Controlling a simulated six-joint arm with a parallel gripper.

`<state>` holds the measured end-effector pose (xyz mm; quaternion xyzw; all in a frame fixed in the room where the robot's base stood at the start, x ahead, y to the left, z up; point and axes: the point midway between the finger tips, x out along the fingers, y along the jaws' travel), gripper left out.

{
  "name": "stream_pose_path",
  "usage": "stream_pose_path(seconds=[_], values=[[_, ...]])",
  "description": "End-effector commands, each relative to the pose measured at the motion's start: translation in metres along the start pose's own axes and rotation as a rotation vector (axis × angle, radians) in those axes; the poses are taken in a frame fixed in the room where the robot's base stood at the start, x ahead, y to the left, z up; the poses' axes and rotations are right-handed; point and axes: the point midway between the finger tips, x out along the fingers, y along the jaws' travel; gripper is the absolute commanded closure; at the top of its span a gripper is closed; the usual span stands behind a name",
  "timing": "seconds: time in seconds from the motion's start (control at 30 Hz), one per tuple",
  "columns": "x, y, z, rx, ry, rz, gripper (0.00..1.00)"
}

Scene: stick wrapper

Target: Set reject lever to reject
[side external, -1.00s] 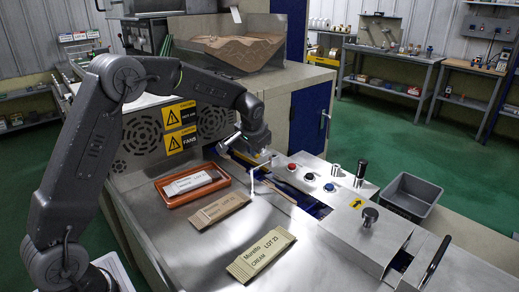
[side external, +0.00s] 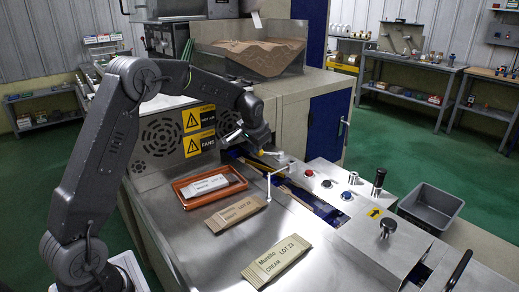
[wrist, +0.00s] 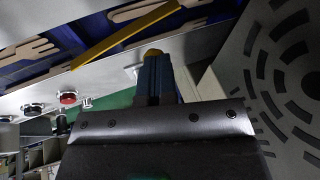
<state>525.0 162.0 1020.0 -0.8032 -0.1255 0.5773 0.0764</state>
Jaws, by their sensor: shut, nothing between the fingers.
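My gripper (side external: 252,143) is shut and empty. It hangs low over the back end of the sunken blue channel, in front of the fan panel. In the wrist view its fingers (wrist: 153,75) are together, with a small yellow-orange piece at their tip. I cannot tell whether that piece is a knob they touch. A yellow bar (wrist: 125,35) lies across the channel beside the tips. No lever is legibly marked as the reject lever. An upright black-topped handle (side external: 378,180) stands beyond the buttons, and a slanted black handle (side external: 459,269) is at the lower right. Both are away from my gripper.
Red (side external: 326,183) and blue (side external: 346,196) buttons and a grey bin (side external: 431,206) are right.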

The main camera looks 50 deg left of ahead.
Motion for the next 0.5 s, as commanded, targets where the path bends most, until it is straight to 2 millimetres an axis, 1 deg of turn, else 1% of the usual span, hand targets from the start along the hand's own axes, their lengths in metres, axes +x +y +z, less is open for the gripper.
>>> stream_pose_path(seconds=[0.03,0.17,0.5], values=[[0.0042,-0.0034,0.0008,0.001,-0.007,0.001,1.0],[0.0074,-0.0104,-0.0018,0.001,-0.009,0.002,1.0],[0.0069,-0.0076,-0.0031,0.003,-0.009,0.002,1.0]])
